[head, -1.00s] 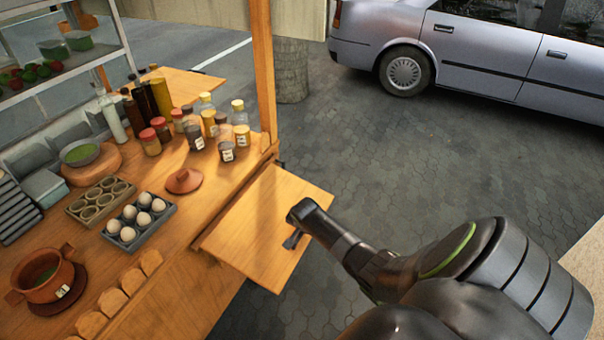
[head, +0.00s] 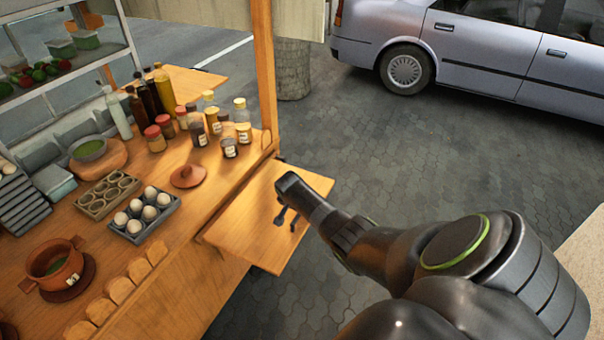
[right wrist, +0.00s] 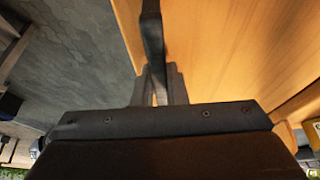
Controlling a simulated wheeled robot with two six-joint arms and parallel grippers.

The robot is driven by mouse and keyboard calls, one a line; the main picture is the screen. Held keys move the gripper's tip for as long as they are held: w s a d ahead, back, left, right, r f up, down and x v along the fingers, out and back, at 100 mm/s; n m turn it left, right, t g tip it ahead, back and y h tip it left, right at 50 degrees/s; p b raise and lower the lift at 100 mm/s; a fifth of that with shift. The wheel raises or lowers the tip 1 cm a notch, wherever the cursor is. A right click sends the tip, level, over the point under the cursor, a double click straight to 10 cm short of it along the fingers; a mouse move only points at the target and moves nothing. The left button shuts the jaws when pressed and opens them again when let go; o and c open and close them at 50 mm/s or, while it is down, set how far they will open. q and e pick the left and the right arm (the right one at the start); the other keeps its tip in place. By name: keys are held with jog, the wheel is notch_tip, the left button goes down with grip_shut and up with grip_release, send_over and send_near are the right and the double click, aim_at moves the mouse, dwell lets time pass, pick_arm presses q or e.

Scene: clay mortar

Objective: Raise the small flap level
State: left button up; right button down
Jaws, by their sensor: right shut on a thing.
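The small flap (head: 245,237) is a plain wooden board on the right side of the wooden cart (head: 213,207). It stands out from the cart's side, a little below the countertop. I cannot tell exactly how much it tilts. My right gripper (head: 286,218) is over the flap, fingers pointing down, and is shut on it. The exact point of contact is hidden. In the right wrist view the shut dark fingers (right wrist: 156,88) are against the wood, and the flap (right wrist: 215,55) fills the right side. My left gripper is not in view.
The countertop holds an egg tray (head: 143,216), a clay lid (head: 188,176), a clay pot (head: 55,265) and several jars and bottles (head: 200,130). A wooden post (head: 262,80) rises behind the flap. Open paving (head: 430,150) lies to the right, with a parked car (head: 480,50) beyond.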

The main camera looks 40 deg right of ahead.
jog(key=c, duration=1.6)
grip_release()
jog(key=shift+w+d+r, duration=0.1)
jog(key=shift+d+r, duration=0.05)
jog(key=shift+r, duration=0.05)
jog(key=shift+o, duration=0.8)
jog(key=shift+f, duration=0.1)
jog(key=shift+a+r, duration=0.2)
jog(key=shift+r, duration=0.1)
jog(key=v, duration=1.6)
jog(key=shift+s+a+r, duration=0.2)
jog(key=shift+r, duration=0.1)
jog(key=shift+f, duration=0.1)
